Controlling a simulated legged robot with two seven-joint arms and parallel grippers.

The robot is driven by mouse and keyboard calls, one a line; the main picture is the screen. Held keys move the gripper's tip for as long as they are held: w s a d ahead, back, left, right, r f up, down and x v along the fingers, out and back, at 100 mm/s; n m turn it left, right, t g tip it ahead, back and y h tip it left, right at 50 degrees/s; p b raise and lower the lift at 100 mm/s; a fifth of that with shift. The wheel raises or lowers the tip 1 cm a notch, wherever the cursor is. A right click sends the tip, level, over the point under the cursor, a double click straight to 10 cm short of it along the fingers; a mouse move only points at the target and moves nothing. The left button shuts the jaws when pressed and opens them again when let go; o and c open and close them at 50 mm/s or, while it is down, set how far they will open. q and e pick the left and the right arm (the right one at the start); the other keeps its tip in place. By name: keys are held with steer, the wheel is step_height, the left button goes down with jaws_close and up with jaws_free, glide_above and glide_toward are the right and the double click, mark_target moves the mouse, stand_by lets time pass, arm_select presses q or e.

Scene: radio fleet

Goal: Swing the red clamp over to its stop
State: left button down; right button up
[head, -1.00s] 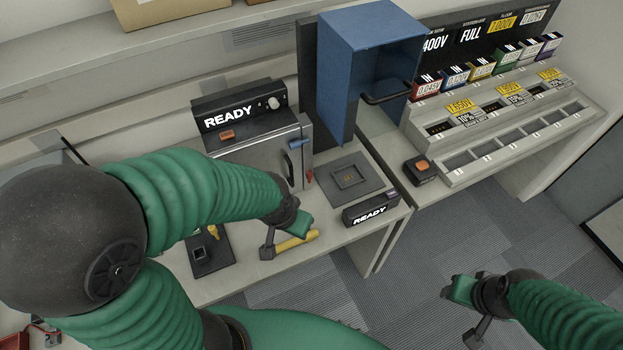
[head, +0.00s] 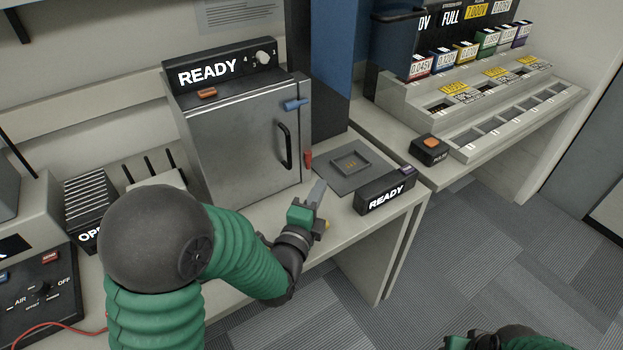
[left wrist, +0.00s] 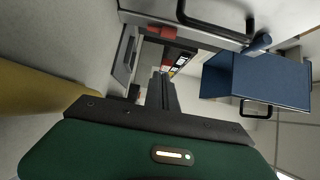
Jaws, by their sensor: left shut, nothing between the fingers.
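The red clamp (head: 308,159) is a small red lever low on the right front edge of the grey metal box (head: 240,140), below a blue clamp (head: 296,105). It stands roughly upright. In the left wrist view the red clamp (left wrist: 148,31) shows near the top, beside the box's door edge. My left gripper (head: 318,191) is shut and empty, pointing up toward the red clamp, a short way below it and apart from it. My right gripper (head: 462,341) shows only partly at the bottom edge, its fingers unclear.
The box door has a black handle (head: 286,146). A yellow piece (head: 327,225) shows just behind my left gripper. A blue cabinet (left wrist: 262,80) stands beyond.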

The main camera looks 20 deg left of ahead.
mark_target(308, 160)
arm_select(q)
steer(key=shift+w, duration=0.1)
steer(key=shift+w+a, duration=0.1)
steer(key=shift+w, duration=0.1)
steer(key=w+b, duration=0.1)
steer(key=w, duration=0.9)
steer(key=a, duration=0.1)
steer(key=s+a, duration=0.1)
steer(key=shift+s+a, duration=0.15)
steer(key=shift+a, duration=0.2)
steer(key=shift+s+a, duration=0.25)
steer(key=shift+a, duration=0.25)
